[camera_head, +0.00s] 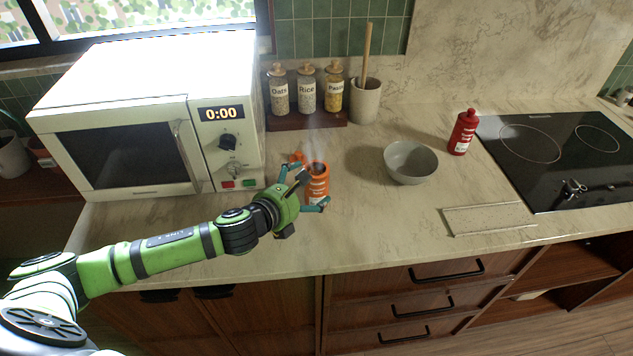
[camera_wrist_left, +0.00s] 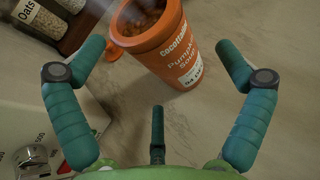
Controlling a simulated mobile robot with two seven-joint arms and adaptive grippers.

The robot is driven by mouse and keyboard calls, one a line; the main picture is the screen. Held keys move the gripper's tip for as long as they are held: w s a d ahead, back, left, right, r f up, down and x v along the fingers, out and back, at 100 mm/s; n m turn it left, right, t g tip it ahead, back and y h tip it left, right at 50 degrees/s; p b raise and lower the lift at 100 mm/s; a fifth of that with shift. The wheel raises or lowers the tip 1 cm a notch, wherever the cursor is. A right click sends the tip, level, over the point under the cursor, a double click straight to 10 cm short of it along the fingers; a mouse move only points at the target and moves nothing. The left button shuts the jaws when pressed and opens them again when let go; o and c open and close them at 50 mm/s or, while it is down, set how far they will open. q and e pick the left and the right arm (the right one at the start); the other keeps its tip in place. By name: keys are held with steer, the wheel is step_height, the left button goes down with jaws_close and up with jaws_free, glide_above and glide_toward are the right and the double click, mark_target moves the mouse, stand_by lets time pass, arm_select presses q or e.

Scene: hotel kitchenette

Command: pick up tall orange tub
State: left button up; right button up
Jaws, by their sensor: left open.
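The tall orange tub (camera_head: 319,186) stands upright on the counter, right of the microwave. It has a white label, and faint steam rises from its open top. In the left wrist view the tub (camera_wrist_left: 160,42) shows dark contents and printed lettering. My left gripper (camera_head: 307,187) is open at the tub in the head view, partly covering it. In the left wrist view its teal fingers (camera_wrist_left: 162,55) are spread to either side, with the tub ahead between the fingertips. Whether any finger touches the tub cannot be told. My right gripper is not in view.
A white microwave (camera_head: 222,63) stands close at the left. Labelled jars (camera_head: 306,92) sit behind on a dark tray. A grey bowl (camera_head: 411,163), a red bottle (camera_head: 463,132) and a black cooktop (camera_head: 560,158) lie to the right. The counter front (camera_head: 385,225) is clear.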

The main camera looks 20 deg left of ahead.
arm_select(q)
steer(key=x, duration=0.2)
steer(key=shift+w+p, duration=0.35)
steer(key=shift+w, duration=0.15)
steer(key=shift+x, duration=0.8)
steer(key=shift+s, duration=0.1)
steer(key=c, duration=1.3)
steer(key=shift+c, duration=1)
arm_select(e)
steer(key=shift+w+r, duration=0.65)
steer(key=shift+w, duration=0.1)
